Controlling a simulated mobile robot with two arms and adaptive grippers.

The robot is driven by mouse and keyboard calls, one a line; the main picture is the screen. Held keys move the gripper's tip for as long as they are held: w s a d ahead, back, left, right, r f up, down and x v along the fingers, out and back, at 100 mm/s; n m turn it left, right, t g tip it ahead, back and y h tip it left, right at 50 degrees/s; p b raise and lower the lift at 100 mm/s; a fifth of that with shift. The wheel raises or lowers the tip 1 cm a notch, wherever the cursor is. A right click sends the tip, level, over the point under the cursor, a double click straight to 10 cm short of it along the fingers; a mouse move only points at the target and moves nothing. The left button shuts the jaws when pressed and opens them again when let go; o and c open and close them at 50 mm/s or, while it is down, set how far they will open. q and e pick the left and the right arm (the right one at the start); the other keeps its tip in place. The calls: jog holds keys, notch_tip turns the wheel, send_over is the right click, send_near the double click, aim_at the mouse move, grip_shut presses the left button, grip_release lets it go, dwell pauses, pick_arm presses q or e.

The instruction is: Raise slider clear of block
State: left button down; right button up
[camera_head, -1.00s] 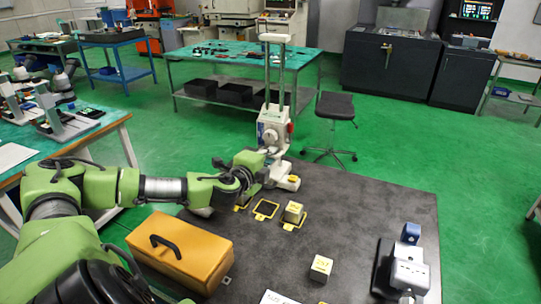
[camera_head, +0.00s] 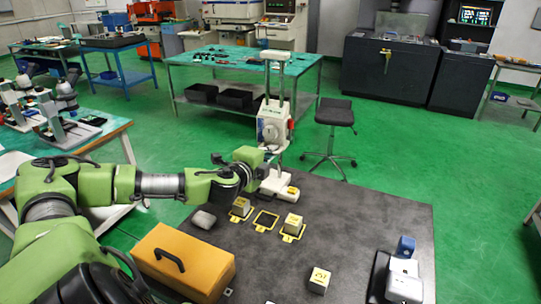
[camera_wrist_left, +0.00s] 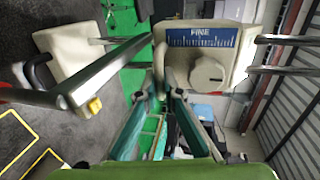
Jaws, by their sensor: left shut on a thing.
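The white height gauge has a base (camera_head: 277,186), two metal columns (camera_head: 283,85) and a white slider (camera_head: 273,122) on them. In the left wrist view the slider (camera_wrist_left: 207,42) shows a blue scale plate and a round knob. My left gripper (camera_wrist_left: 172,85) is shut on the slider's near side; the exact contact is partly hidden. In the head view my left gripper (camera_head: 262,160) is beside the slider, its fingers hardly visible. My right gripper is not in view.
An empty yellow-outlined square (camera_head: 266,220), a second block (camera_head: 293,223) and a third block (camera_head: 319,280) are on the dark table (camera_head: 350,235). An orange toolbox (camera_head: 185,262) stands at front left, a white-and-blue device (camera_head: 405,280) at right. The table's middle right is clear.

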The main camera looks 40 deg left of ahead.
pick_arm(q)
jog(key=c, duration=2.5)
grip_release()
jog(key=shift+f, duration=0.1)
jog(key=v, duration=1.2)
jog(key=shift+s, duration=0.1)
